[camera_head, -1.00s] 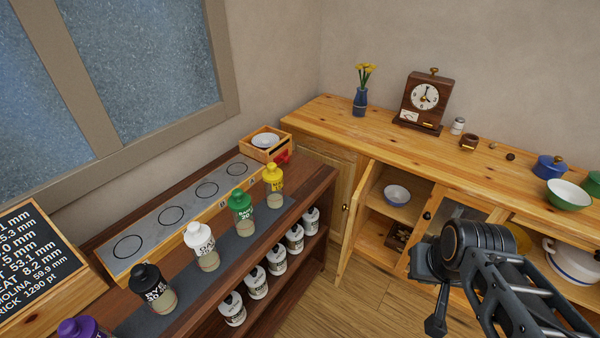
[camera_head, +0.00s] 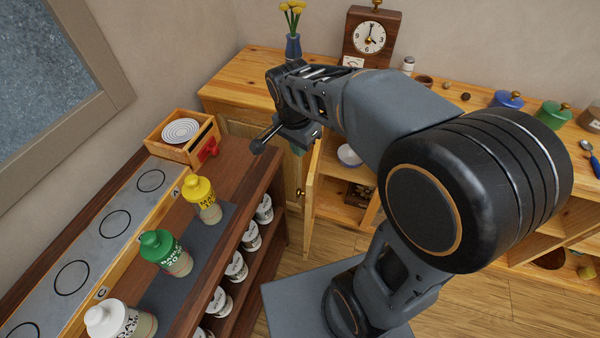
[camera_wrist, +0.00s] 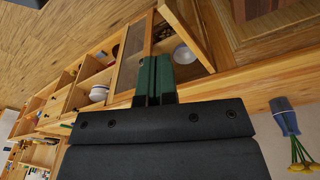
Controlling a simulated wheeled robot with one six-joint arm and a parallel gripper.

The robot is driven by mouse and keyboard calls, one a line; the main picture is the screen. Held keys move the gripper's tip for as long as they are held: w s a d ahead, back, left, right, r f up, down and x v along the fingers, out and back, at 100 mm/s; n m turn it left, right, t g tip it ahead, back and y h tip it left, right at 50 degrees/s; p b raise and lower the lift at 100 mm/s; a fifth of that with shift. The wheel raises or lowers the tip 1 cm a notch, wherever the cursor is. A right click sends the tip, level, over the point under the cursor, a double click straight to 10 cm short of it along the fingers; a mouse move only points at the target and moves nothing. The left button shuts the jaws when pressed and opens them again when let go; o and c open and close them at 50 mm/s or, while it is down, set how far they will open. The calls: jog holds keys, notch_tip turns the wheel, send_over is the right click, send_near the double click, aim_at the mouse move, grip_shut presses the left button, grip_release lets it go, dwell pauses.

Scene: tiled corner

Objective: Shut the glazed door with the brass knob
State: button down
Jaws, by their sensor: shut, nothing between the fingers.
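The open cabinet door (camera_head: 310,190) stands out from the wooden cabinet and shows nearly edge-on, so its pane cannot be made out. A brass knob (camera_head: 300,192) shows just left of it. In the wrist view the open door (camera_wrist: 192,30) juts out at the upper middle, beyond my fingers. My gripper (camera_wrist: 153,65) is shut and empty, its green fingers together. In the head view my gripper (camera_head: 297,148) is close to the top of the open door, partly hidden by my wrist; contact cannot be told. A pale bowl (camera_head: 349,155) sits inside the open compartment.
The cabinet top carries a blue vase (camera_head: 293,46), a clock (camera_head: 370,37) and lidded pots (camera_head: 508,100). A dark wooden shelf with bottles (camera_head: 203,198) and a crate (camera_head: 182,137) stands left of the door. Wooden floor (camera_head: 480,300) is bare at right.

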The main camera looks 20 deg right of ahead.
jog(key=w+a+f+m+g+h+b, duration=0.2)
jog(key=w+a+f+m, duration=0.4)
jog(key=w+m, duration=0.4)
jog(key=s+d+f, duration=0.1)
jog(key=d+f, duration=0.1)
jog(key=f, duration=0.1)
jog(key=s+d+f+m, duration=0.1)
jog(key=d+f, duration=0.1)
jog(key=f, duration=0.2)
jog(key=s+d+f+m, duration=0.1)
jog(key=s+d+f, duration=0.1)
jog(key=d+f, duration=0.1)
jog(key=shift+f, duration=0.6)
jog(key=shift+s+d+p, duration=0.2)
jog(key=shift+d+p, duration=0.1)
jog(key=shift+d, duration=0.1)
jog(key=shift+f+h, duration=0.1)
jog(key=shift+h, duration=0.2)
